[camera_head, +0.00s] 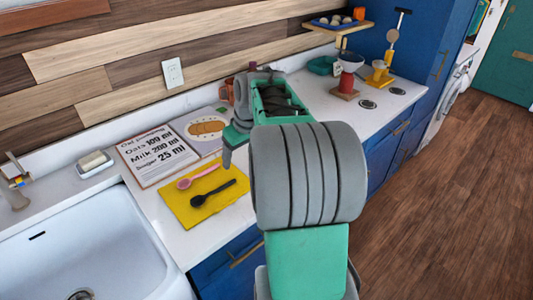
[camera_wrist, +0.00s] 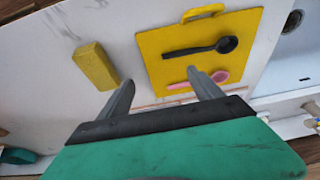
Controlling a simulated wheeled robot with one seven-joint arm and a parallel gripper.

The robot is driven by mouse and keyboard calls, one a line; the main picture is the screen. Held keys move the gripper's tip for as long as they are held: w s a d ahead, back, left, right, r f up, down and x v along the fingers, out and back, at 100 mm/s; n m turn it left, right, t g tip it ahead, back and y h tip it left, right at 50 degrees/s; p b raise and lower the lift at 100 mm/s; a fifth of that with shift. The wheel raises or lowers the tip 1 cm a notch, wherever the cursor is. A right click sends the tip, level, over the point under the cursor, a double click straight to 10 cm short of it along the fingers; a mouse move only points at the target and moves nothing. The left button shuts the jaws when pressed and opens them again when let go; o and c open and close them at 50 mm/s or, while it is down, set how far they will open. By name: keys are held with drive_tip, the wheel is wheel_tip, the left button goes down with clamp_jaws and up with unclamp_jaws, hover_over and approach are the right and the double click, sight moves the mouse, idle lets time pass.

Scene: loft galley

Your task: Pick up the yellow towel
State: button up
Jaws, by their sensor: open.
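A folded yellow cloth-like block (camera_wrist: 95,66), which I take for the yellow towel, lies on the white counter in the wrist view. It is left of my gripper (camera_wrist: 159,82), just beyond the left finger. My gripper is open, with nothing between its fingers. The right finger overlaps the lower edge of the yellow board in the picture; I cannot tell the height above it. In the head view my arm covers the place right of the board, and the towel does not show there.
A yellow handled board (camera_head: 183,213) carries a black spoon (camera_head: 212,194) and a pink spoon (camera_head: 198,177). An open recipe book (camera_head: 157,155) lies behind it. The white sink (camera_head: 95,250) is at left.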

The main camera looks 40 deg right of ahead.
drive_tip(key=d, duration=0.4)
drive_tip(key=d+f, duration=0.1)
drive_tip(key=d, duration=0.4)
drive_tip(key=d+p, duration=0.1)
drive_tip(key=d, duration=0.4)
drive_tip(key=shift+s+f, duration=0.15)
drive_tip(key=shift+f, duration=0.25)
drive_tip(key=p+x, duration=0.2)
drive_tip(key=x, duration=0.5)
drive_tip(key=shift+w+d+f, duration=0.15)
drive_tip(key=shift+w+f, duration=0.1)
drive_tip(key=c, duration=1.5)
drive_tip(key=shift+o, duration=0.2)
drive_tip(key=shift+r, duration=0.2)
drive_tip(key=shift+r, duration=0.3)
drive_tip(key=v, duration=0.1)
drive_tip(key=b+v, duration=0.1)
drive_tip(key=shift+w+r, duration=0.15)
drive_tip(key=shift+r, duration=0.2)
drive_tip(key=s+a+r+b, duration=0.3)
drive_tip(key=s+a+r, duration=0.6)
drive_tip(key=s, duration=0.1)
drive_tip(key=shift+a+r+b, duration=0.25)
drive_tip(key=shift+a+b, duration=0.1)
